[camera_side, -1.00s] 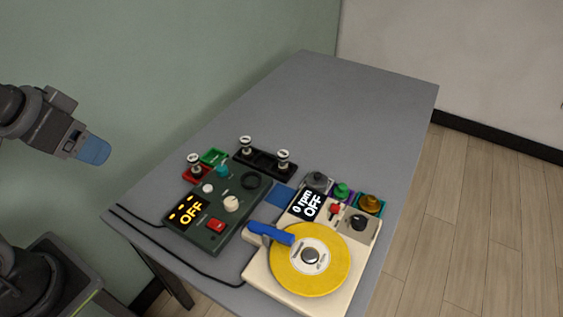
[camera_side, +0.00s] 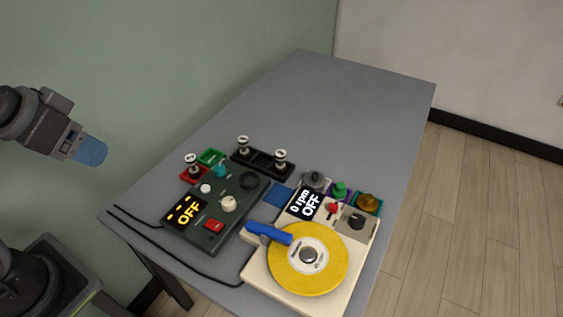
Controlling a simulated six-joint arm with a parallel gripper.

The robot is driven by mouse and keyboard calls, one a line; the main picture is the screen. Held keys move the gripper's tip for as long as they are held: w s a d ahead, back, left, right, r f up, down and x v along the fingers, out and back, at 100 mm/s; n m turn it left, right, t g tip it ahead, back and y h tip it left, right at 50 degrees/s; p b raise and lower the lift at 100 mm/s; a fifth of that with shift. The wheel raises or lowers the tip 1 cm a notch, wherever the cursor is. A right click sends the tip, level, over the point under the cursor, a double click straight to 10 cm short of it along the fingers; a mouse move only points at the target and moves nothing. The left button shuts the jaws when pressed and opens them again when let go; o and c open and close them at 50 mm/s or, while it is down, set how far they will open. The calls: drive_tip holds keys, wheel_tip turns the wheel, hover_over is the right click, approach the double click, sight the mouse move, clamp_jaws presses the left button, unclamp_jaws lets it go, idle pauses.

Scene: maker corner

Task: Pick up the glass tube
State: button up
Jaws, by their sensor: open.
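I cannot make out a clear glass tube on the grey table (camera_side: 335,105). Several small upright pieces with white tops and dark bands could be tubes, but they are too small to tell. One piece (camera_side: 193,163) stands in a red holder (camera_side: 187,178) at the left. Two more, one at the left (camera_side: 243,144) and one at the right (camera_side: 281,157), stand in a black tray (camera_side: 262,163). My gripper (camera_side: 92,151), with blue fingertips, hangs at the far left, well away from all of these. It is open, and nothing shows in it.
A dark green box (camera_side: 208,228) with an OFF display stands at front left, its cables at the table edge. A cream machine (camera_side: 345,270) with a yellow disc and blue handle (camera_side: 270,233) stands at front right. Small coloured holders stand behind. The table's far half is clear.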

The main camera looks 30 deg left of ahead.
drive_tip(key=w+d+r+m+g, duration=0.1)
drive_tip(key=w+r+m, duration=0.25)
drive_tip(key=w, duration=0.45)
drive_tip(key=m+g, duration=0.5)
drive_tip(key=m, duration=1.1)
hover_over(281, 153)
wheel_tip(281, 153, down, 21)
drive_tip(key=shift+n, duration=0.25)
drive_tip(key=f, duration=0.7)
drive_tip(key=shift+a+f, duration=0.1)
drive_tip(key=shift+a, duration=0.1)
drive_tip(key=shift+d+f, duration=0.2)
drive_tip(key=shift+f, duration=2.95)
